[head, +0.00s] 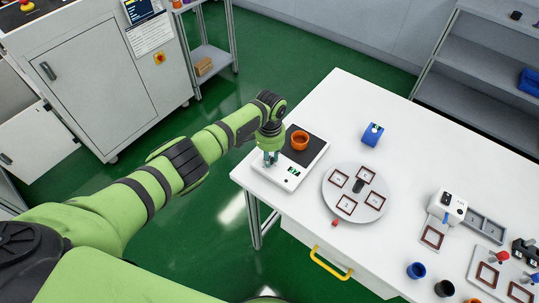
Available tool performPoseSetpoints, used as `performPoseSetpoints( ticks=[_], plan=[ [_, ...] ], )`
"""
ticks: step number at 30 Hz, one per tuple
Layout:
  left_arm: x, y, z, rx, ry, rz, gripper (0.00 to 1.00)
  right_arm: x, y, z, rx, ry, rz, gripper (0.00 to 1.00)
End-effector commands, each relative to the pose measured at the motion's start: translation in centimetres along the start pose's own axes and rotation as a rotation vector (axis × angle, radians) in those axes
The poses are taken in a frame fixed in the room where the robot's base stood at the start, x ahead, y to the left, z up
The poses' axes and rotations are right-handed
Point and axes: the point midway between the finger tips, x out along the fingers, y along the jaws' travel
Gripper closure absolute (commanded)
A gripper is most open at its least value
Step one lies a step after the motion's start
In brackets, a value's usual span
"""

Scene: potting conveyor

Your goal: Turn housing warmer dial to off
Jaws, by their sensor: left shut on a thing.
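The housing warmer appears to be the low white unit (307,170) with a black top plate at the table's left corner. An orange cup (300,140) stands on its plate. A small dark green panel shows on its front. My left gripper (270,160) points down at the front left part of this unit, with its fingers closed together there. It is shut on what appears to be the dial, which the fingers hide. The dial's setting cannot be read. My right gripper is not in view.
A round grey plate (333,196) with framed squares lies right of the unit. A blue block (372,134) stands behind it. A white device (447,207), a fixture board (483,265) and small cups (416,270) are further right. A yellow drawer handle (331,264) sticks out in front.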

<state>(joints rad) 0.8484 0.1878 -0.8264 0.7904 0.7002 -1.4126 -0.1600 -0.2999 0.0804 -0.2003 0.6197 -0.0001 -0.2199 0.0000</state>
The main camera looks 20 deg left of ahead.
Motion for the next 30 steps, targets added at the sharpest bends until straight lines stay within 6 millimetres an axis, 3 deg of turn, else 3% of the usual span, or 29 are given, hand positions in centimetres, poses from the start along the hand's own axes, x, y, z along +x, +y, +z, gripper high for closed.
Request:
performPoseSetpoints(
  ticks=[9, 10, 11, 12, 23, 30],
  plan=[
    [-0.3, 0.1, -0.4, 0.002, 0.013, 0.000, 1.00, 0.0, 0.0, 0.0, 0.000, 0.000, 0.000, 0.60],
    [-0.3, 0.1, -0.4, 0.003, 0.013, 0.000, 0.69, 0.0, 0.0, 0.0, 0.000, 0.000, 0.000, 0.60],
    [-0.3, 0.1, -0.5, 0.003, 0.013, 0.000, 0.57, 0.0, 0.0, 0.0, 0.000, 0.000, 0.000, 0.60],
    [-0.3, 0.1, -0.4, 0.003, 0.013, -0.001, 0.54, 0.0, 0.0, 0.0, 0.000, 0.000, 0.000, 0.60],
    [-0.3, 0.0, -0.2, 0.001, 0.005, -0.001, 0.54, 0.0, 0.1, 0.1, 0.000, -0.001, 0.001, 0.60],
    [-3.5, -0.1, -0.3, 0.003, 0.009, -0.003, 0.54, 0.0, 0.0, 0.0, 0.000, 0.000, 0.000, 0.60]
  ],
)
